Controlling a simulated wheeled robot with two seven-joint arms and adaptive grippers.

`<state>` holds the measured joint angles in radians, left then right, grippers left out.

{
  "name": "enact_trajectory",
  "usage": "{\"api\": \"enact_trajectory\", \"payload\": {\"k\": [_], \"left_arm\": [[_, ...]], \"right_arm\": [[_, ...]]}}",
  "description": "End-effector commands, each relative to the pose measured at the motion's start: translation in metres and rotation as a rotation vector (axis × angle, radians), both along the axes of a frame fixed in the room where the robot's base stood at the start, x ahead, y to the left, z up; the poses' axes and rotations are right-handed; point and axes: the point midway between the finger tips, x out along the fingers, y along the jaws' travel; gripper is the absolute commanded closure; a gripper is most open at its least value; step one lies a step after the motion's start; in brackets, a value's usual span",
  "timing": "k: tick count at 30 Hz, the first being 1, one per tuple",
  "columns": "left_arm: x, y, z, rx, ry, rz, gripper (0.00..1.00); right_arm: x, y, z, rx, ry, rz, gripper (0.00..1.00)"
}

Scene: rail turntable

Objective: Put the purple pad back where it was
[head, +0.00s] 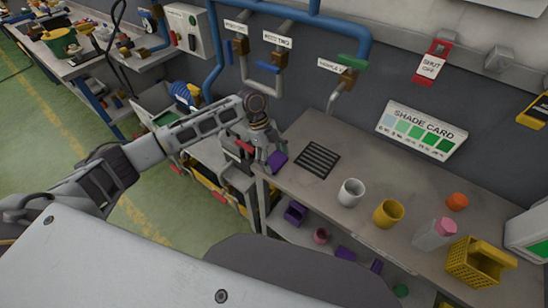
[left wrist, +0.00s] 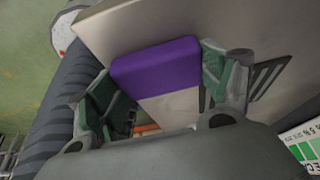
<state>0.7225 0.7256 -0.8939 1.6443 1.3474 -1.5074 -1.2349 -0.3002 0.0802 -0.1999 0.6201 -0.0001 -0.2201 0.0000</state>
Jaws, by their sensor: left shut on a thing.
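The purple pad (head: 278,161) is a small block at the left end of the grey counter (head: 330,125). My left gripper (head: 270,152) is shut on it, pointing down. In the left wrist view the pad (left wrist: 157,67) spans between the two green-padded fingers, with the pale counter behind it. I cannot tell whether the pad touches the counter or hangs just above it. My right gripper is not in view.
A dark slatted grille (head: 318,159) lies right of the pad. A white cup (head: 351,192), a yellow cup (head: 388,212), a pink-capped bottle (head: 434,234) and a yellow basket (head: 478,264) stand further right. The shelf below holds a purple bin (head: 295,212). Pipes run along the wall.

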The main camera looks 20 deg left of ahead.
Motion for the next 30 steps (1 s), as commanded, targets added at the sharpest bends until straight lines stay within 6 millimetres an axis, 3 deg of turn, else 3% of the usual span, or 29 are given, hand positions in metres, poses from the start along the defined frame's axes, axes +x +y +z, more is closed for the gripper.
{"api": "enact_trajectory", "payload": {"k": [11, 12, 16, 30], "left_arm": [[0.0001, -0.0004, -0.0018, -0.001, -0.001, 0.000, 0.39], [0.0002, -0.0004, -0.0015, -0.001, -0.001, 0.000, 0.15], [0.0002, -0.0003, -0.0014, 0.000, -0.001, 0.000, 0.00], [0.0005, 0.0000, 0.0010, -0.001, -0.002, 0.001, 0.00]], "right_arm": [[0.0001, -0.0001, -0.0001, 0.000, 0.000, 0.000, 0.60], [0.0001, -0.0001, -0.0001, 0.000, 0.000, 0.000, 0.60], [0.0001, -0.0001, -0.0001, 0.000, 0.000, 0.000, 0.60], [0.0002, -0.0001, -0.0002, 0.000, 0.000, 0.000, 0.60]]}}
